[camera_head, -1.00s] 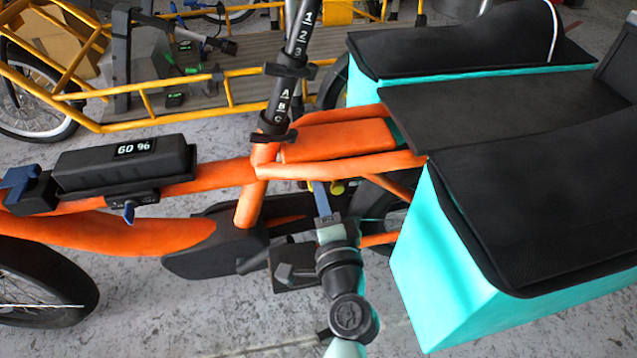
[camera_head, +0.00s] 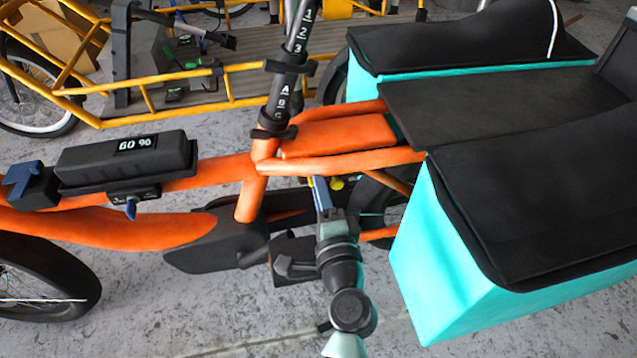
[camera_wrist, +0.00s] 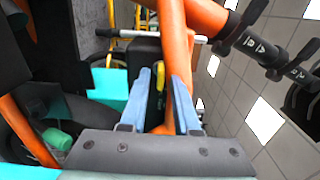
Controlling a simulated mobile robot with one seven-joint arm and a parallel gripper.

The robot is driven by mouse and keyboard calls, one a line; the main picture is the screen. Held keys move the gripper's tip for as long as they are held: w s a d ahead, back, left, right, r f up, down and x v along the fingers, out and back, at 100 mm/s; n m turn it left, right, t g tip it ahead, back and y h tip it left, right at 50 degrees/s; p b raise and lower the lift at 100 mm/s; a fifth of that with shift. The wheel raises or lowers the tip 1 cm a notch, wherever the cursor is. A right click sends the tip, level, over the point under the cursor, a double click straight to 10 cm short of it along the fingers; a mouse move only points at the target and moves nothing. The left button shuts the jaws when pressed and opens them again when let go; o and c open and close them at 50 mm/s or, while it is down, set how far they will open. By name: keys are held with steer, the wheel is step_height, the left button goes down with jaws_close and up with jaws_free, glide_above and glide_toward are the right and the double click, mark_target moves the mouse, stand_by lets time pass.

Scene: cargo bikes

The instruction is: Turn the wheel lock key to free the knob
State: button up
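A small yellow part (camera_head: 337,184) shows by the orange frame, near the rear wheel; I cannot tell whether it is the wheel lock key. In the wrist view a yellow part (camera_wrist: 161,75) shows between and beyond my fingers, against a dark part. My gripper (camera_head: 319,188) has pale blue fingers and points up under the orange frame, just left of the yellow part. In the wrist view my gripper (camera_wrist: 164,92) has its fingers apart, with no clear grip on anything. A blue key-like lever (camera_head: 130,207) is under the battery, far left of my gripper. A blue handle (camera_head: 22,180) is at the far left.
The orange bike frame (camera_head: 340,162) passes close above my fingers. A turquoise box (camera_head: 445,265) with a black cover stands close on the right. A black battery (camera_head: 125,158) sits on the frame. A yellow cargo bike (camera_head: 200,110) stands behind. Bare floor lies in front.

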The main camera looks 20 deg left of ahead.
steer(key=shift+o, duration=0.4)
steer(key=p+v, duration=0.2)
steer(key=v, duration=1.1)
